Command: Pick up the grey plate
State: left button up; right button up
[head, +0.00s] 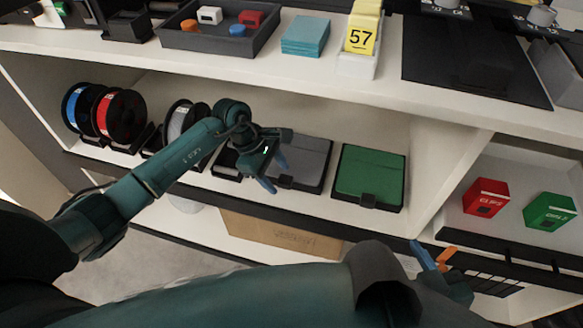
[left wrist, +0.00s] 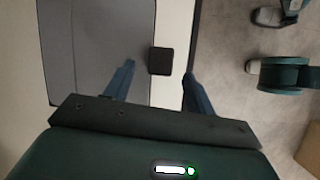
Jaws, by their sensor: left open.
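The grey plate (head: 304,161) lies flat on the middle shelf, left of a green plate, in the head view. It fills the upper left of the left wrist view (left wrist: 95,45), with a small dark tab (left wrist: 161,61) at its edge. My left gripper (head: 275,172) is at the plate's left front in the head view. Its fingers (left wrist: 158,84) are apart, one on each side of the tab in the picture, with nothing visibly held. My right gripper (head: 436,257) is low at the right, partly hidden by my arm; its opening is unclear.
The green plate (head: 370,176) is close on the right. Spools, including a red one (head: 120,116), stand on the left. The upper shelf (head: 300,72) overhangs behind my left gripper. Red (head: 486,198) and green (head: 550,211) boxes sit in the right compartment.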

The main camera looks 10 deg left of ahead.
pick_arm(q)
jog(key=shift+d+f, duration=0.15)
jog(key=shift+f, duration=0.1)
jog(key=shift+c, duration=0.2)
grip_shut()
dwell(0.3)
